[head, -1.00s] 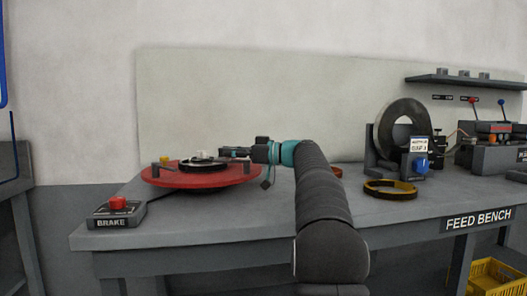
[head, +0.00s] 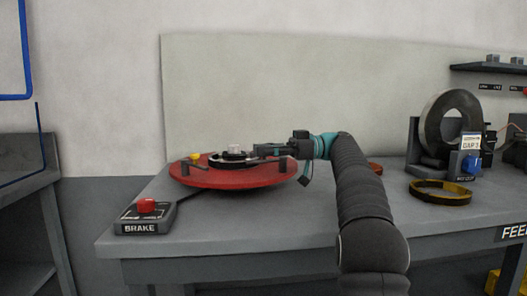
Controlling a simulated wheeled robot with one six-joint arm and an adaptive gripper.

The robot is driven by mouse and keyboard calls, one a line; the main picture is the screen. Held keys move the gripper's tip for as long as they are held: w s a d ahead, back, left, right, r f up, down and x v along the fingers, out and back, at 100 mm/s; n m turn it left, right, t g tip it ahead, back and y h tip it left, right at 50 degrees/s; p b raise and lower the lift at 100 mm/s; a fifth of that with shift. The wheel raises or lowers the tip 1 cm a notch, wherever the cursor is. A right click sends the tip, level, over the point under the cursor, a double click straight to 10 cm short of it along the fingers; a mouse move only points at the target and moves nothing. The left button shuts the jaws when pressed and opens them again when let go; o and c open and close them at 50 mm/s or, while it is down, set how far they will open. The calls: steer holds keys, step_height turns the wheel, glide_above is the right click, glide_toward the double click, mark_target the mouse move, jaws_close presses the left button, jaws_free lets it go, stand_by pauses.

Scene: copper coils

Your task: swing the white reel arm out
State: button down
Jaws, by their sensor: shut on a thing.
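A red turntable (head: 240,178) lies on the left part of the bench, with a dark ring-shaped reel (head: 217,163) on top. A small white piece (head: 236,149), which looks like part of the white reel arm, stands at the reel's middle. My gripper (head: 258,151) reaches in from the right, level and low over the reel's right side. Its jaws are shut on a part just right of the white piece, apparently the reel arm. The fingers hide most of what they hold. How far the arm is swung cannot be made out.
A brake box (head: 148,215) with a red button sits at the bench's front left. Dark posts and a yellow knob stand on the turntable rim. A yellow-black ring (head: 440,192) and an upright dark coil (head: 449,119) in a stand are at the right.

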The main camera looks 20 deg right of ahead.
stand_by(0.3)
steer(key=c, duration=1)
jaws_free()
steer(key=shift+a, duration=0.15)
steer(key=shift+c, duration=0.2)
